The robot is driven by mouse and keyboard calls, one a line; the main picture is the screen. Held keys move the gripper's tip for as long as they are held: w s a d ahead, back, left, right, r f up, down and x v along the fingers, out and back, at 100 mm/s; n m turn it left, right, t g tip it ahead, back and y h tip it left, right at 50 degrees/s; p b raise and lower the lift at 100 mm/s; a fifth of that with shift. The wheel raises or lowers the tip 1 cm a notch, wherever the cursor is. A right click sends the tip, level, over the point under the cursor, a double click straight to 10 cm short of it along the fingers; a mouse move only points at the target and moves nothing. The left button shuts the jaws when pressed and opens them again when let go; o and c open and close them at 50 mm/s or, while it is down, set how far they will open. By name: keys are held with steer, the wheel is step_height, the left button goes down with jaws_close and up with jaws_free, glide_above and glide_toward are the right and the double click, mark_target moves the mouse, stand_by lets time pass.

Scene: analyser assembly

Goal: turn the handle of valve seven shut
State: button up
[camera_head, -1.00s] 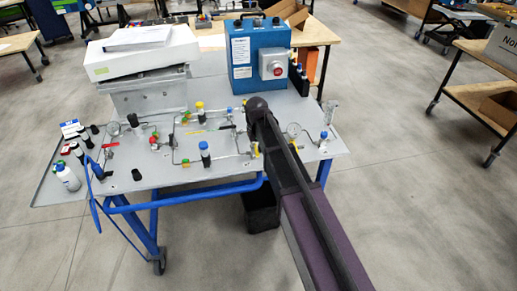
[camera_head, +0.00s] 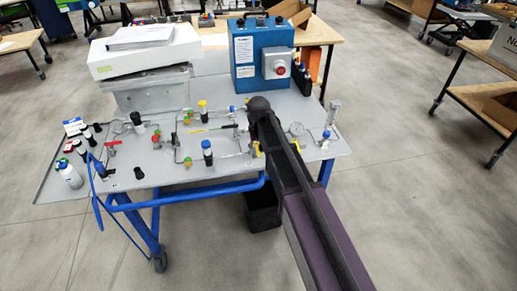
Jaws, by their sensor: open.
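The valve panel (camera_head: 230,175) is a pale tabletop board with thin metal pipes and several small valves. A red handle (camera_head: 112,144) is at its left, with a red knob (camera_head: 155,139) right of it. Green knobs (camera_head: 188,162) and a blue-capped part (camera_head: 207,148) are in the middle. A yellow handle (camera_head: 257,149) shows just left of my arm, and a blue-topped fitting (camera_head: 326,135) is at the right. No number is readable, so I cannot tell which is valve seven. My dark arm reaches over the panel's right part; its gripper is hidden.
A blue box with a red button (camera_head: 262,52) stands behind my arm. A white box with papers (camera_head: 145,50) is at the back left. Bottles (camera_head: 70,174) stand at the left edge, near a blue hose. A wooden shelf cart (camera_head: 475,90) is far right.

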steer(key=shift+d+n, duration=0.15)
steer(key=shift+n, duration=0.25)
steer(key=shift+w+d+n, duration=0.15)
steer(key=shift+d+n, duration=0.1)
steer(key=shift+n, duration=0.45)
steer(key=shift+w+d+n, duration=0.15)
steer(key=shift+d+n, duration=0.05)
steer(key=shift+n, duration=0.5)
steer(key=n, duration=0.2)
steer(key=w+d+n, duration=0.1)
steer(key=n, duration=0.1)
step_height(320, 180, up, 14)
steer(key=p, duration=1.4)
steer(key=s+d+f+m+b, duration=0.5)
steer(key=s+d+f+b, duration=0.1)
steer(key=s+d, duration=0.3)
steer(key=s+d+f+m+b, duration=0.5)
steer(key=s+d+f+b, duration=0.1)
steer(key=s+d, duration=0.4)
steer(key=shift+d+m, duration=0.3)
steer(key=shift+d, duration=0.25)
steer(key=w+a+r+n+p, duration=0.4)
steer(key=w+a+r+p, duration=0.2)
steer(key=w+a, duration=0.3)
steer(key=w+a+r+n+p, duration=0.4)
steer(key=w+a+r+p, duration=0.1)
steer(key=w+a, duration=0.4)
steer(key=a, duration=0.2)
steer(key=shift+w+a+r+p, duration=0.15)
steer(key=shift+a+r+p, duration=0.25)
